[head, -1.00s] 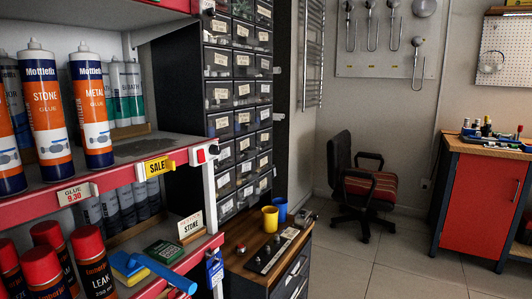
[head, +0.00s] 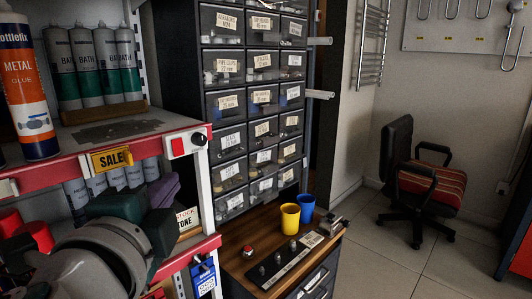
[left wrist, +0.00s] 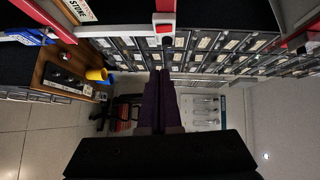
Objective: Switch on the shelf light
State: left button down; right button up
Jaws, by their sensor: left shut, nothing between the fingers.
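A white switch box with a red button (head: 187,143) is fixed at the right end of the red shelf edge. It also shows in the left wrist view, as a white box with a red button (left wrist: 165,29) at the top middle. My left gripper (head: 171,184) is below and slightly left of it in the head view, with a gap between. Its purple fingers (left wrist: 160,82) are shut with nothing between them and point toward the box side in the left wrist view. I cannot tell whether the button is pressed. My right gripper is out of view.
A yellow SALE tag (head: 110,159) juts from the shelf edge left of the switch box. Glue tubes (head: 28,85) stand on the shelf. A drawer cabinet (head: 228,99) rises behind. A yellow cup (head: 289,219) and a blue cup (head: 306,207) stand on the wooden bench top (head: 236,235).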

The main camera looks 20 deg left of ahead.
pick_arm(q)
send_near(182, 153)
jog(key=w+d, duration=0.2)
jog(key=w, duration=0.2)
jog(key=shift+w+a+f, duration=0.1)
jog(key=shift+w+a, duration=0.2)
jog(key=shift+a, duration=0.35)
jog(key=shift+w+a+f, duration=0.1)
jog(key=shift+w+a, duration=0.2)
jog(key=shift+a, duration=0.4)
jog(key=shift+w+a, duration=0.3)
jog(key=shift+a, duration=0.35)
jog(key=shift+w+a+f+b, duration=0.15)
jog(key=shift+f+b, duration=0.35)
jog(key=shift+b, duration=0.65)
jog(key=shift+r+p, duration=0.4)
